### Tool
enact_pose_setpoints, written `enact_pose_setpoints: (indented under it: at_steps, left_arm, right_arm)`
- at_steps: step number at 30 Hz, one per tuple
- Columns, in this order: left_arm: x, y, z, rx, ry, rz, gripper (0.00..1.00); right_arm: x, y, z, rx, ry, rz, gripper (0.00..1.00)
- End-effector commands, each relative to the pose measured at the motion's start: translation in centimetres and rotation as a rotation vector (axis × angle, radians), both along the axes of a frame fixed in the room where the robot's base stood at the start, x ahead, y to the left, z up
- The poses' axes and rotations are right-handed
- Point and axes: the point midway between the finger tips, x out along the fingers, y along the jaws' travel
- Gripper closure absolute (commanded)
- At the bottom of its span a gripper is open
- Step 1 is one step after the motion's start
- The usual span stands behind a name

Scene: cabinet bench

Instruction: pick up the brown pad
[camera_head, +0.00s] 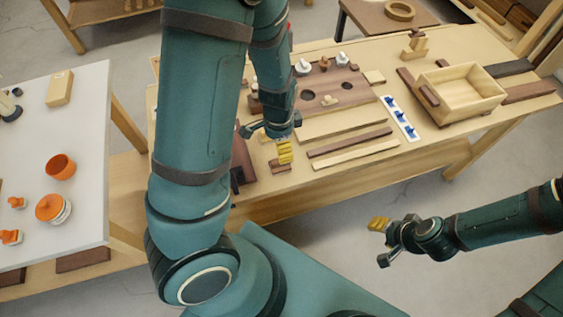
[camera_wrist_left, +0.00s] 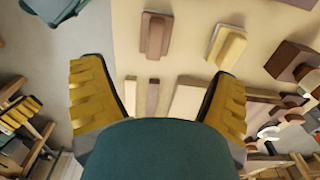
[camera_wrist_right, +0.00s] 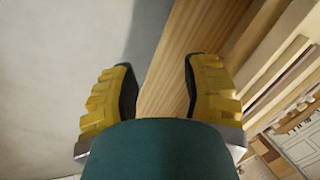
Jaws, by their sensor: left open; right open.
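A brown pad, a small block on a wider base, lies on the bench top near its front edge in the left wrist view (camera_wrist_left: 155,36). It seems to be the small brown piece in the head view (camera_head: 281,167). My left gripper (camera_head: 285,152) is open and empty above the bench, close to this pad in the head view. In the left wrist view the pad lies ahead of its spread fingers (camera_wrist_left: 158,95), between their lines. My right gripper (camera_head: 380,225) is open and empty in front of the bench, over the floor.
A pale yellow pad (camera_wrist_left: 229,47) lies beside the brown one. Long strips (camera_head: 350,141) lie to the right, with a blue-and-white strip (camera_head: 400,118) and a wooden tray (camera_head: 461,108) beyond. A brown board with holes (camera_head: 335,82) stands behind. A white table (camera_head: 90,120) is at left.

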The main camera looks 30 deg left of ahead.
Motion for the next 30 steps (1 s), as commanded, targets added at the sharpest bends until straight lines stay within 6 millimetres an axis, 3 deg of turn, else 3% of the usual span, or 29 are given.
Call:
enact_pose_setpoints:
  at_steps: [1, 6, 16, 25, 30]
  left_arm:
    - [-0.1, 0.1, -1.5, 0.001, 0.004, 0.002, 0.13]
    - [0.0, 0.0, -4.1, 0.001, 0.002, 0.002, 0.13]
    - [-0.2, -0.1, -6.0, 0.001, 0.001, 0.001, 0.13]
    - [-0.6, -0.5, -10.0, 0.000, 0.001, 0.002, 0.13]
    - [-0.6, -0.5, -10.3, 0.000, -0.001, 0.001, 0.13]
  right_arm:
    - [-0.1, 0.0, -0.7, 0.000, 0.002, 0.002, 0.53]
    - [-0.4, 0.1, -1.6, 0.002, 0.009, 0.008, 0.53]
    - [-0.6, 0.1, -2.1, 0.003, 0.013, 0.012, 0.53]
    - [-1.0, 0.2, -3.6, 0.005, 0.023, 0.019, 0.53]
    - [-1.1, 0.2, -3.6, 0.005, 0.025, 0.020, 0.53]
